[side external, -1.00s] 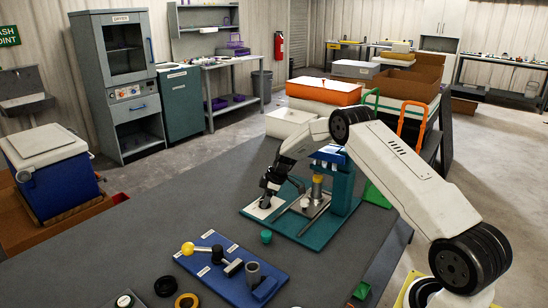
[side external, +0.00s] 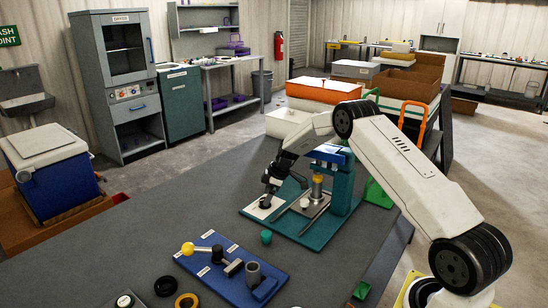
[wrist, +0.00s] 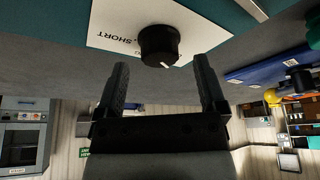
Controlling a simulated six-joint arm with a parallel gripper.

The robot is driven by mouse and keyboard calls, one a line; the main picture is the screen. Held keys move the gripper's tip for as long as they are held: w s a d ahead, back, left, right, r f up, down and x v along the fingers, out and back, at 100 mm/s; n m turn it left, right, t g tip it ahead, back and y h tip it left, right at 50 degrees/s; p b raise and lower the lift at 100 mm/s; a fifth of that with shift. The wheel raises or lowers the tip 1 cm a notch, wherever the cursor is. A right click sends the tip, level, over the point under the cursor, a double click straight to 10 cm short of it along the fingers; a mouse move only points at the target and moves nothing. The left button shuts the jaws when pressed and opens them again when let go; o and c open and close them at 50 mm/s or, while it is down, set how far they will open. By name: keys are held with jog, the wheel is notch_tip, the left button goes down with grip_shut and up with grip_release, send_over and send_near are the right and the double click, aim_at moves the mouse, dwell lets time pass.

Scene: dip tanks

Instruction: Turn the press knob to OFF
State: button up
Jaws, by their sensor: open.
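The black press knob (wrist: 158,43) sits on a white label plate (wrist: 110,25) on the teal press base. The word SHORT shows on the plate; other lettering is partly hidden by the knob. A white pointer line on the knob faces the lower edge of the wrist view. My gripper (wrist: 160,63) is open, its two fingers apart on either side of the knob's line, with the knob just beyond the fingertips. In the side view my gripper (side external: 270,186) points down just above the knob (side external: 265,201) at the left end of the press base (side external: 293,229).
The teal press column (side external: 343,190) stands right of my gripper. A small green cup (side external: 266,237) sits in front of the base. A blue board (side external: 222,262) with a yellow-ended lever lies nearer the camera. The grey table left of the base is clear.

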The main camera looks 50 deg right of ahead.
jog(key=shift+v, duration=3)
jog(key=s+a+r+m+h, duration=0.1)
jog(key=s+a+r+m, duration=0.2)
jog(key=a, duration=0.6)
jog(key=s+a+m, duration=0.1)
jog(key=s+a, duration=0.4)
jog(key=s, duration=0.3)
jog(key=s+a+r+m+h, duration=0.1)
jog(key=s+a+m, duration=0.1)
jog(key=s+a, duration=0.3)
jog(key=s+a+r+m, duration=0.1)
jog(key=s+a, duration=0.4)
jog(key=s, duration=0.6)
jog(key=shift+r+m+g+h, duration=0.25)
jog(key=shift+m+g+h, duration=0.05)
jog(key=shift+g+h, duration=0.1)
